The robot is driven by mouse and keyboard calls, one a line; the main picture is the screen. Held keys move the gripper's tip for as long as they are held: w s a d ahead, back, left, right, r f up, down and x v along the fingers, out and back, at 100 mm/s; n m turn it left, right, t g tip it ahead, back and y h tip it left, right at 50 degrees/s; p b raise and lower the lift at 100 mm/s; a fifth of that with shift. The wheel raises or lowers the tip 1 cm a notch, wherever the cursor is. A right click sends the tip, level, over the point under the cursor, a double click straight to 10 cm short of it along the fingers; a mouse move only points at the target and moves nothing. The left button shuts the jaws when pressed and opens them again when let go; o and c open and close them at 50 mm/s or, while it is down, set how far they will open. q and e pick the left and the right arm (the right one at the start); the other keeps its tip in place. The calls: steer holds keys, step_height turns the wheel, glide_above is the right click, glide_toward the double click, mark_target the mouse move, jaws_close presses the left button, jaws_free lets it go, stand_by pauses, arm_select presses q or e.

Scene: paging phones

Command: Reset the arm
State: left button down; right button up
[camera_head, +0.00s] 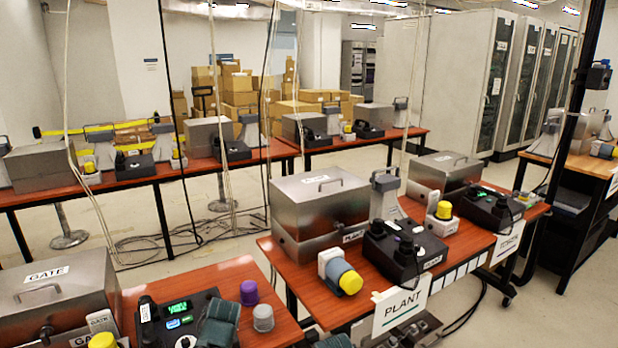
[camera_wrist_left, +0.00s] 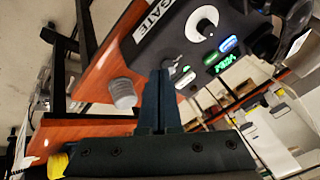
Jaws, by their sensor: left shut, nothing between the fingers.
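My left gripper (camera_head: 222,312) is a dark teal shape at the bottom of the head view, in front of the GATE phone console (camera_head: 178,318). In the left wrist view its fingers (camera_wrist_left: 161,98) are together with nothing between them. A gap between fingers and console cannot be judged. Another dark teal piece (camera_head: 333,341) at the bottom edge may be part of my right gripper, but its fingers are hidden.
A purple knob (camera_head: 249,292) and a grey knob (camera_head: 263,318) stand on the near red table (camera_head: 205,278), right of the GATE console. The PLANT console (camera_head: 403,250) and a metal box (camera_head: 320,200) are on the table to the right. Cables lie on the floor behind.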

arm_select(q)
steer(key=s+d+m+g+h+p, duration=0.2)
steer(key=s+d+g, duration=0.4)
steer(key=s+d, duration=1.4)
steer(key=shift+r+p, duration=0.45)
steer(key=shift+p, duration=0.4)
